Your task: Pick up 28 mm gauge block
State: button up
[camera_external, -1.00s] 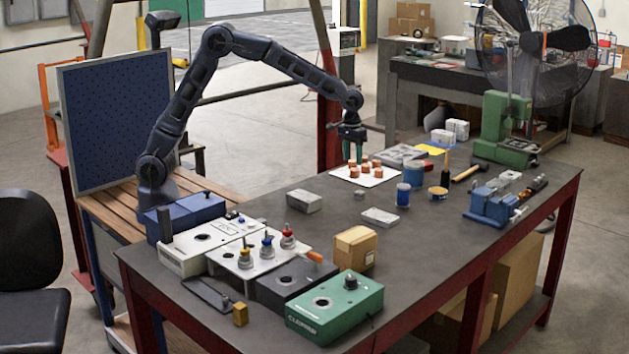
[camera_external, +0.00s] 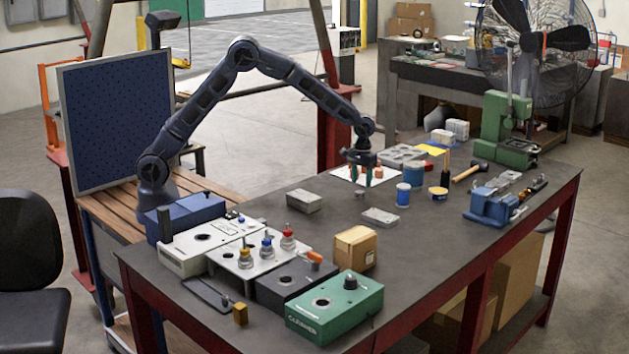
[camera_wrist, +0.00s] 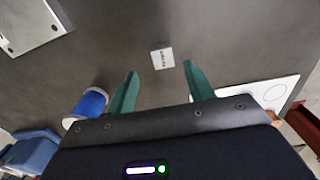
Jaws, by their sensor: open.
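A small pale block with a dark printed label (camera_wrist: 163,56), apparently the gauge block, lies on the grey tabletop in the wrist view. Its label is too small to read. In the external view it seems to be the small grey piece (camera_external: 359,193) in front of my gripper. My gripper (camera_external: 371,182) hangs low over the table with green fingers pointing down. In the wrist view my gripper (camera_wrist: 160,69) is open and empty. The block appears just beyond the fingertips, roughly in line with the gap, and apart from them.
A white sheet (camera_wrist: 262,95) lies beside my gripper. A blue-labelled can (camera_external: 403,196) stands close on the other side. Two grey metal blocks (camera_external: 304,201) (camera_external: 380,217) lie nearer the table front. Bare tabletop surrounds the small block.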

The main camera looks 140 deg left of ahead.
aim_at(360, 191)
jog(key=f, duration=0.5)
jog(key=shift+s+d, duration=0.1)
jog(key=shift+s, duration=0.15)
jog(key=shift+c, duration=0.4)
grip_shut()
